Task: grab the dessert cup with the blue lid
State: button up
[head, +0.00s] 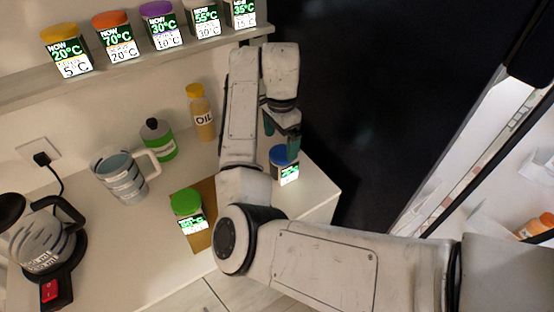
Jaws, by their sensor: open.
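The blue-lidded cup (287,166) stands upright on the white counter near its right end, with a lit label on its front. My gripper (282,145) points down just above the blue lid, with its dark green fingers over or beside the lid. It is open. The fingers hide part of the lid, and I cannot tell whether they touch it. My arm comes in from the lower right and bends over the counter.
A green-lidded cup (189,211) stands on a brown board (205,190) left of my arm. An oil bottle (201,112), a green bottle (158,140), a measuring jug (122,175) and a kettle (42,240) stand further left. A shelf (130,66) holds several lidded cups.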

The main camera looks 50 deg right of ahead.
aim_at(280, 153)
notch_tip(280, 153, down, 4)
jog(key=shift+w+r, duration=0.1)
jog(key=shift+r, duration=0.1)
jog(key=shift+d+f+p, duration=0.2)
jog(key=shift+f+p, duration=0.25)
jog(key=shift+f, duration=1)
jog(key=shift+d+f+p, duration=0.15)
jog(key=shift+f+p, duration=0.3)
jog(key=shift+f, duration=0.95)
jog(key=shift+s, duration=0.2)
jog(key=shift+c, duration=0.3)
jog(key=c, duration=1)
jog(key=shift+r, duration=0.1)
